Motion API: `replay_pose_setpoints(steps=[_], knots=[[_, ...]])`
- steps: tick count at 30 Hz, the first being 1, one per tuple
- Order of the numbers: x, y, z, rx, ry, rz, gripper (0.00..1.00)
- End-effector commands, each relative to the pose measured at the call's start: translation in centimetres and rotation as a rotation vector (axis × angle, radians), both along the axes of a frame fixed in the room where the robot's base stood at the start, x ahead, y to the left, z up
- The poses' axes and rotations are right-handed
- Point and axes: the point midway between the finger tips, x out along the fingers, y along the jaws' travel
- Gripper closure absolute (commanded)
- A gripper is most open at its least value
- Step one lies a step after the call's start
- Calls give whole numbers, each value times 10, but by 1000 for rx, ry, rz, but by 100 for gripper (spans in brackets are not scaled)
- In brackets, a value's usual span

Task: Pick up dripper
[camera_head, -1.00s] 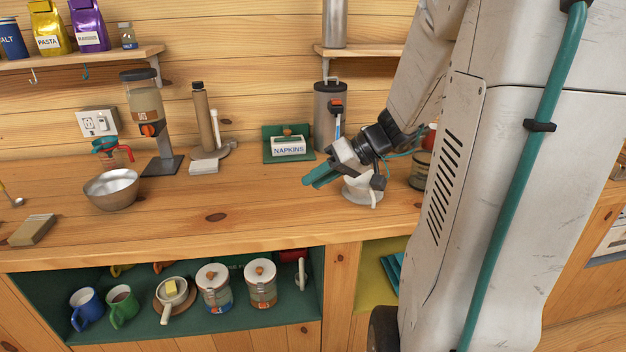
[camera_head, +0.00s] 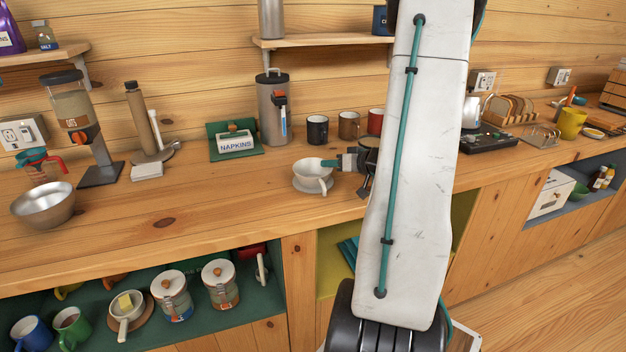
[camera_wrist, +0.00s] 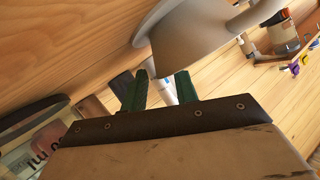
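The dripper (camera_head: 312,178) is a white cup-like cone with a side handle and a wide base, standing upright on the wooden counter. Whether a finger touches the dripper cannot be told.
Behind stand a grey canister (camera_head: 272,108), a napkin holder (camera_head: 236,145) and several mugs (camera_head: 317,130). A metal bowl (camera_head: 43,207) sits at the left. The counter front left of the dripper is clear. My arm hides part of the counter on the right.

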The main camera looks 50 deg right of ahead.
Motion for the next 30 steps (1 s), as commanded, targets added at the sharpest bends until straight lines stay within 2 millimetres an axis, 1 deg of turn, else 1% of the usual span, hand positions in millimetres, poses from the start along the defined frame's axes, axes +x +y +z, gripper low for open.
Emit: replay_pose_setpoints(steps=[1,4,11,12,14,15,26,29,30], knots=[[7,0,-3,2,0,2,71],[15,0,-6,2,-1,1,71],[17,0,-6,1,-1,-1,71],[17,0,-6,1,-1,-1,73],[17,0,-6,1,0,0,90],[17,0,-6,1,0,0,100],[16,0,-6,1,2,0,100],[17,0,4,-2,2,1,100],[17,0,10,-2,1,0,100]])
